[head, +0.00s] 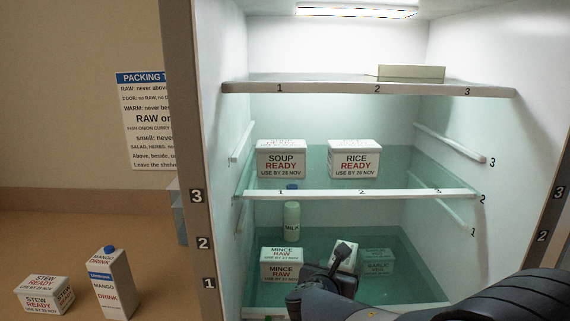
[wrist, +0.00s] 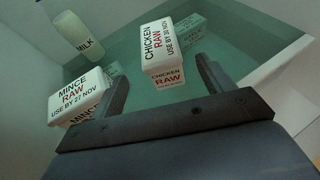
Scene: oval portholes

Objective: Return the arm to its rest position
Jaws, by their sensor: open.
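My arm (head: 450,300) reaches from the lower right into the open fridge. My gripper (head: 325,275) is low in the fridge, beneath the middle shelf. In the wrist view my gripper (wrist: 163,78) has its two fingers wide apart, with nothing held between them. A white chicken raw box (wrist: 165,50) stands just beyond the fingers, apart from them as far as I can tell. In the head view this box (head: 345,256) is partly hidden by my gripper. A mince raw box (head: 281,265) stands to its left; it also shows beside the left finger (wrist: 80,95).
A garlic veg box (head: 377,262) is to the right. A milk bottle (head: 291,220) stands behind the mince. The middle shelf (head: 360,194), above my gripper, bears soup (head: 281,160) and rice (head: 355,160) boxes. Stew (head: 44,294) and a mango drink carton (head: 110,283) stand outside, left.

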